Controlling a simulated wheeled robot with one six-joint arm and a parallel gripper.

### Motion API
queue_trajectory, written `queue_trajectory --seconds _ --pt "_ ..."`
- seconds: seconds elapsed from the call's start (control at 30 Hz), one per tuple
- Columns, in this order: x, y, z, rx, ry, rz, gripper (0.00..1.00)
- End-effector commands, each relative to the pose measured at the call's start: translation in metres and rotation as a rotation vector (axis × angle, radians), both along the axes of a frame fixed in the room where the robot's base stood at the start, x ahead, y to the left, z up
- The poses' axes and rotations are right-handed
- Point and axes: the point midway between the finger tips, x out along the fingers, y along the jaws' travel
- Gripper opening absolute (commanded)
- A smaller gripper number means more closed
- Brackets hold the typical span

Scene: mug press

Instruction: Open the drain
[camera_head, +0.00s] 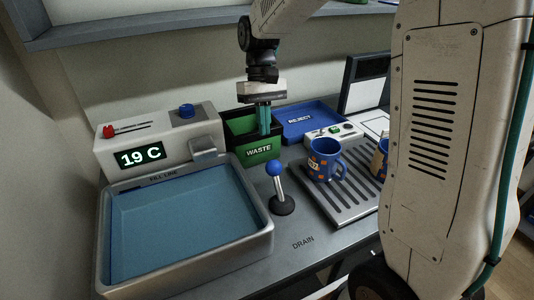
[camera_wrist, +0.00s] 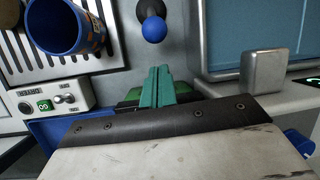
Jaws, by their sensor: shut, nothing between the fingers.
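The drain lever (camera_head: 277,186) has a blue ball knob on a metal stem and a round black base, behind the printed word DRAIN. It leans slightly left. In the wrist view its blue knob (camera_wrist: 154,29) shows at the top middle. The basin (camera_head: 186,265) is grey and holds blue water near the FILL LINE mark. My gripper (camera_head: 264,132) is shut and empty, with green fingers pointing down over the green WASTE bin (camera_head: 259,152), behind the lever and apart from it. In the wrist view the shut fingertips (camera_wrist: 158,70) point toward the knob.
A heater unit (camera_head: 165,140) reading 19 C, with a spout, stands behind the basin. A blue patterned mug (camera_head: 323,160) stands on the ribbed rack (camera_head: 345,203) right of the lever. Another mug is partly hidden by my arm. A blue REJECT tray (camera_head: 312,113) sits behind.

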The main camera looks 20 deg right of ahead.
Motion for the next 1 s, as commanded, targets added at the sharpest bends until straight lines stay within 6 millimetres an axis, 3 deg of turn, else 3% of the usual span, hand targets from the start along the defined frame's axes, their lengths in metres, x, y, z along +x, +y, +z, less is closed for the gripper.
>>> queue_trajectory --seconds 0.6,1.0 --pt "-0.030 0.006 -0.085 0.000 0.001 -0.005 0.00" --pt "-0.032 0.006 -0.093 0.000 -0.002 -0.005 0.00"
